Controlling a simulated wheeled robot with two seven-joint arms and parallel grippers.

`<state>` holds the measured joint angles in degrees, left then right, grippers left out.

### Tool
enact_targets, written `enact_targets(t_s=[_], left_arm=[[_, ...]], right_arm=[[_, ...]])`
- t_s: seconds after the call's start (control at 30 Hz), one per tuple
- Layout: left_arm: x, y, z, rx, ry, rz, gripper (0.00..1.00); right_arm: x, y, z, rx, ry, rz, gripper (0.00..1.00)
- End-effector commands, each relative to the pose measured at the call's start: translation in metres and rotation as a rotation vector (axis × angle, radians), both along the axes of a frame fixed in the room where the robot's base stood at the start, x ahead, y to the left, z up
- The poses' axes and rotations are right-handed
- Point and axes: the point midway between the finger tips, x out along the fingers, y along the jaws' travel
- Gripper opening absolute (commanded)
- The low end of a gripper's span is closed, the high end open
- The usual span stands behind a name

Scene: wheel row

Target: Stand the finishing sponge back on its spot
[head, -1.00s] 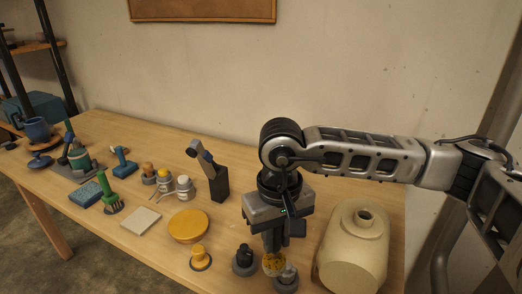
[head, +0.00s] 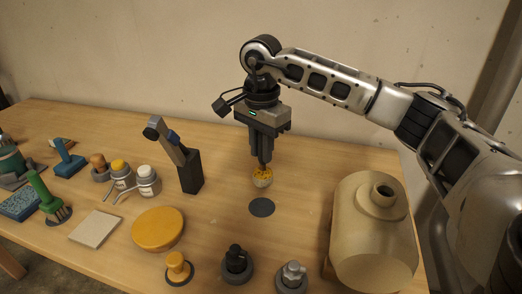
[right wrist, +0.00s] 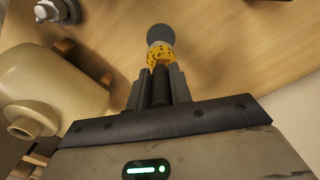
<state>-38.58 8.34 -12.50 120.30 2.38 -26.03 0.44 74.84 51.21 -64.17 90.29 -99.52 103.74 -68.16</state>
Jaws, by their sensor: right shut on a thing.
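The finishing sponge (head: 262,179), yellow with dark specks and a pale lower part, hangs from my right gripper (head: 262,160). The gripper is shut on its dark upper part and points down. The sponge looks upright and held above the table. A flat dark round spot (head: 262,207) lies bare on the table, just below the sponge in the head view, with a gap between them. The right wrist view shows the sponge (right wrist: 160,54) between the fingertips (right wrist: 160,75), partly overlapping the dark spot (right wrist: 160,34). My left gripper is not in view.
A big cream vessel (head: 372,235) stands right of the spot. A black-knobbed tool (head: 236,262) and a grey-knobbed one (head: 292,276) stand in front. A yellow disc (head: 158,229) and a black block (head: 190,172) are to the left. The table around the spot is clear.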

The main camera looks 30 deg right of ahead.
Motion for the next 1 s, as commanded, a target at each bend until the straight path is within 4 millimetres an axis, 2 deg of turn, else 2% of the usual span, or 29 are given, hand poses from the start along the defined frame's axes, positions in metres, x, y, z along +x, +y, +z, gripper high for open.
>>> enact_targets(t_s=[0.17,0.27,0.53,0.73,1.0], left_arm=[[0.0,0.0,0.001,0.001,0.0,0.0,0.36],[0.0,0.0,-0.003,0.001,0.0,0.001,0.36],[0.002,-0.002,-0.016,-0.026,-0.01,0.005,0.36],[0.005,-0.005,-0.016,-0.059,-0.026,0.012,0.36],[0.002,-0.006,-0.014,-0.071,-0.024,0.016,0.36]], right_arm=[[0.0,0.002,0.001,0.0,0.0,0.004,0.0],[-0.001,0.002,-0.005,-0.001,0.0,0.005,0.0],[-0.001,0.002,-0.034,-0.001,0.0,0.006,0.0],[-0.001,0.002,-0.055,-0.001,0.0,0.006,0.0],[-0.001,0.002,-0.06,-0.001,-0.001,0.006,0.0]])
